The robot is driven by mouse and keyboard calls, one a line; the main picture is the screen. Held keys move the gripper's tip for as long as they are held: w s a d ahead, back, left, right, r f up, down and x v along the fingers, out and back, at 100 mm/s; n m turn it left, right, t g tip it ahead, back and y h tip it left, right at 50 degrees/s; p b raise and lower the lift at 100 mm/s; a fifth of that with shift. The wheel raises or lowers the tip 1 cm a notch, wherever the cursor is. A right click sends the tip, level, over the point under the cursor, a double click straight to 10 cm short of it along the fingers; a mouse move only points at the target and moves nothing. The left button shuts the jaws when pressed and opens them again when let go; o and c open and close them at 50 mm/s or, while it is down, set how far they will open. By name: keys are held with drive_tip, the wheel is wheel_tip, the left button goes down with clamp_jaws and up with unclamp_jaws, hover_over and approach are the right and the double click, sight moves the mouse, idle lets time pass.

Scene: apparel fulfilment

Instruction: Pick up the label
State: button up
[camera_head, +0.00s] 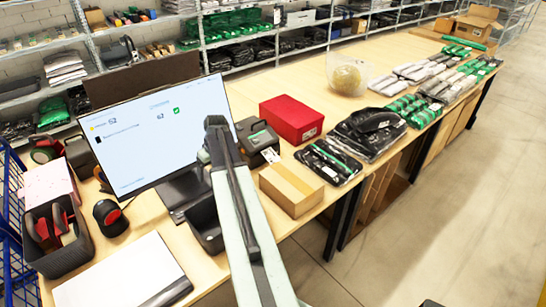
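A small white label (270,155) sticks out at the front of a dark grey label printer (257,139), just behind a closed cardboard box. It is small in this view, and any print on it is not readable. My arm rises from the bottom middle, in front of the monitor, to a dark joint near the screen's right edge. The label and printer lie to the right of this arm. My gripper is not visible, so its opening and anything in it cannot be seen.
The monitor (158,135) stands left of my arm. The cardboard box (291,187) and a red box (291,118) sit close to the printer. Bagged black garments (367,132) lie further right. A black bin (57,240) stands at left. Shelves line the back.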

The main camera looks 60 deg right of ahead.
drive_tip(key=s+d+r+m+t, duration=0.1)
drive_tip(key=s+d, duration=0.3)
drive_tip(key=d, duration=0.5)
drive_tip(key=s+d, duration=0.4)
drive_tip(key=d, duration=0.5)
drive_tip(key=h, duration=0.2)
approach(273, 157)
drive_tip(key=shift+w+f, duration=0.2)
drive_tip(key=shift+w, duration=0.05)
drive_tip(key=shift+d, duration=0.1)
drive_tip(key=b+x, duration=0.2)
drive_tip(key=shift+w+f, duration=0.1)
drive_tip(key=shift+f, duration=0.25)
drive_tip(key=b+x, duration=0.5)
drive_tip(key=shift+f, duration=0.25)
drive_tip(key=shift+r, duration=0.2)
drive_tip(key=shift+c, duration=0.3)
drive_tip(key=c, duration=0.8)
